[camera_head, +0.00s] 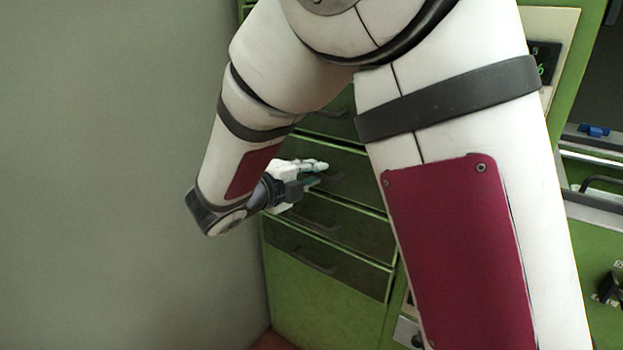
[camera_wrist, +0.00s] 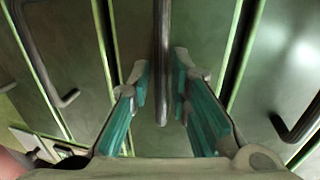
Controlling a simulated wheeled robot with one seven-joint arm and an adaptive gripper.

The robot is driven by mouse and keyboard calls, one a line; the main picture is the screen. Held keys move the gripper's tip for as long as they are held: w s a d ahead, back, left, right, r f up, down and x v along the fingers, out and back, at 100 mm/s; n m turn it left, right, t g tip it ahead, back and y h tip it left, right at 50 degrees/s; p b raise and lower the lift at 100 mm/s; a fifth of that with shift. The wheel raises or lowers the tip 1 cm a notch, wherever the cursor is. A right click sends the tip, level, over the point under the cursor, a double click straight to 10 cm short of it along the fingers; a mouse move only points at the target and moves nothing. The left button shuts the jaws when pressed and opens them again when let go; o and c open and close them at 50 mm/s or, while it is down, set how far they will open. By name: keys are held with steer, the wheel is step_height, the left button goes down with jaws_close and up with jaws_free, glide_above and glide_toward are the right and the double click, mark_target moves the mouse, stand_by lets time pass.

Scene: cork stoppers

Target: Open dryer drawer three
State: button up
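The dryer is a green cabinet with several stacked drawers, and the drawers in view look shut. My gripper (camera_head: 316,173) is at the front of one drawer (camera_head: 350,180) in the upper part of the visible stack. In the wrist view my gripper (camera_wrist: 161,78) is open, with a teal-padded finger on each side of that drawer's dark bar handle (camera_wrist: 162,45). Gaps show between the handle and both fingers, so they do not grip it. No drawer number is readable, so I cannot tell which is drawer three.
Another drawer (camera_head: 345,224) and a lower drawer (camera_head: 335,268) with its handle (camera_head: 305,262) lie below. Neighbouring handles (camera_wrist: 68,98) and (camera_wrist: 296,118) flank the fingers. A grey wall (camera_head: 100,180) stands close on the left. A green machine with a display (camera_head: 544,62) is at right.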

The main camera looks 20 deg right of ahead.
steer(key=shift+d, duration=0.15)
jaws_close()
steer(key=shift+s+a+r+p, duration=0.1)
steer(key=shift+s+a+p, duration=0.15)
steer(key=shift+a+p, duration=0.4)
steer(key=f+p+v, duration=0.1)
steer(key=p+v, duration=0.5)
steer(key=v, duration=0.1)
steer(key=shift+s+f, duration=0.2)
steer(key=shift+f, duration=0.2)
steer(key=shift+a, duration=0.1)
